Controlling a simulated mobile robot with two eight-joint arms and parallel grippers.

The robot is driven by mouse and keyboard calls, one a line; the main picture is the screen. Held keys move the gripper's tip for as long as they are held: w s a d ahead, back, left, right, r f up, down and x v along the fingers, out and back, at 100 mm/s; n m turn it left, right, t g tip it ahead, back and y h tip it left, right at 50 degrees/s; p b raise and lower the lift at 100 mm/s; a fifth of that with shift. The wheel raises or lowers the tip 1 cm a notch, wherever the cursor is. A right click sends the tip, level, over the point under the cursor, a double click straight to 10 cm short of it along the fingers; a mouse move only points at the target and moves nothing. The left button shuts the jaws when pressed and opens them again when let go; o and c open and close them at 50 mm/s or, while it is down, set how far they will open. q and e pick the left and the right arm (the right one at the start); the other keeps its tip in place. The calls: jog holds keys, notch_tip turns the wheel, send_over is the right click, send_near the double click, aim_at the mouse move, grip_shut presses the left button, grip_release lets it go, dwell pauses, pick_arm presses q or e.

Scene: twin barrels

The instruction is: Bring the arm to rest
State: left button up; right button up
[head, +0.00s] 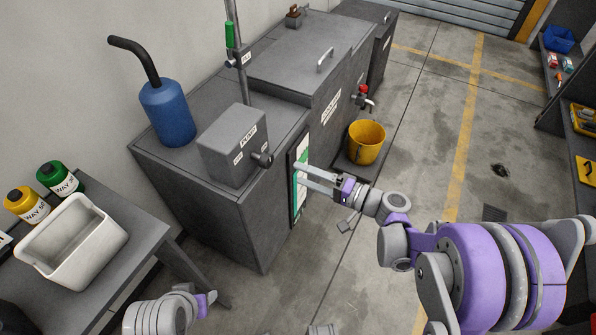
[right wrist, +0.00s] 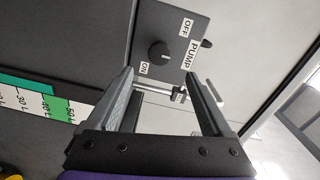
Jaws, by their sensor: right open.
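My right gripper (head: 304,176) is open, its two fingers pointing left in front of the cabinet's green-and-white gauge strip (head: 299,190). I cannot tell in the head view whether the fingertips touch it. In the right wrist view the fingers of my right gripper (right wrist: 168,85) stand wide apart with nothing held between them. Beyond them is the grey pump box (right wrist: 180,30) with its dark knob (right wrist: 159,53) and ON, OFF and PUMP labels. The pump box also shows in the head view (head: 228,145).
A yellow bucket (head: 366,142) stands under the red-handled tap (head: 364,92). A blue canister (head: 167,113) stands on the dark cabinet (head: 205,215). A white bin (head: 72,245) and two bottles are on the left table. Floor to the right is mostly clear up to the shelves.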

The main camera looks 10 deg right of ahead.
dwell(0.4)
jog(key=s+a+f+n+g+h, duration=0.1)
jog(key=s+f+g+h, duration=0.15)
jog(key=s, duration=0.25)
jog(key=s+a+f+n+g+h, duration=0.1)
jog(key=s+g+h, duration=0.15)
jog(key=s, duration=0.35)
jog(key=s+d+f+n+h, duration=0.3)
jog(key=s+d+h, duration=0.6)
jog(key=s+d, duration=0.3)
pick_arm(q)
notch_tip(320, 180, up, 18)
jog(key=w+p, duration=0.2)
jog(key=p, duration=1.4)
jog(key=shift+t, duration=0.4)
pick_arm(e)
notch_tip(320, 180, up, 18)
jog(key=a, duration=0.1)
jog(key=shift+w+a+r, duration=0.25)
jog(key=shift+w, duration=0.2)
